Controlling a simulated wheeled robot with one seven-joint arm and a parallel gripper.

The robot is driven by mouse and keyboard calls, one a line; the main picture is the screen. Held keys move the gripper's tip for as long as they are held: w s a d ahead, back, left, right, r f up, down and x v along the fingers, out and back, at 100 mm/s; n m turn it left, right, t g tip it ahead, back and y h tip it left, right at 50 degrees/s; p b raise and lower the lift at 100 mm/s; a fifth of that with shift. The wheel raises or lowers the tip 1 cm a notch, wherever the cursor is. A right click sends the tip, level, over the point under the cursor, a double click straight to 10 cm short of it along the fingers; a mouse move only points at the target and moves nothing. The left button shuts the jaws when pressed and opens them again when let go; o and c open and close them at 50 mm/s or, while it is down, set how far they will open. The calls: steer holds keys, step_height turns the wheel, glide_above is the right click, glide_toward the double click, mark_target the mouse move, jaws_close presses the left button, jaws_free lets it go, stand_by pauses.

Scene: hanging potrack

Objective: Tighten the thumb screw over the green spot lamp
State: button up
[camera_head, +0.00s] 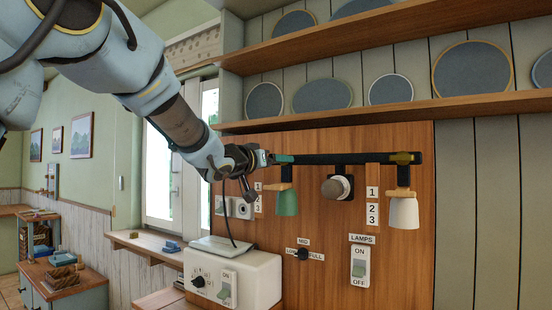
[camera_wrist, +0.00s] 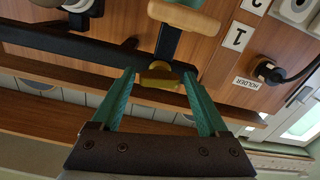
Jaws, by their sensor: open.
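The green spot lamp (camera_head: 287,202) hangs by a wooden collar (camera_wrist: 185,15) from the left part of a black bar (camera_head: 345,158). The yellow brass thumb screw (camera_wrist: 160,76) over it sits on the bar in the wrist view. My gripper (camera_wrist: 159,72) is open, its teal fingers one on each side of this screw; contact cannot be told. In the head view my gripper (camera_head: 283,158) is at the bar's left end and hides that screw. A white lamp (camera_head: 403,212) hangs at the right end under another brass screw (camera_head: 403,157).
The wooden panel carries a LOW-MID-FULL dial (camera_head: 302,254) and a LAMPS switch (camera_head: 360,266). A white box (camera_head: 255,279) stands below my gripper. A shelf (camera_head: 340,113) with plates runs above the bar.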

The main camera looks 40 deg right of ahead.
steer(key=shift+d, duration=0.3)
steer(key=c, duration=1.1)
steer(key=shift+w+f+m+b, duration=0.15)
steer(key=shift+m+b, duration=0.25)
steer(key=shift+m, duration=0.7)
steer(key=o, duration=1.1)
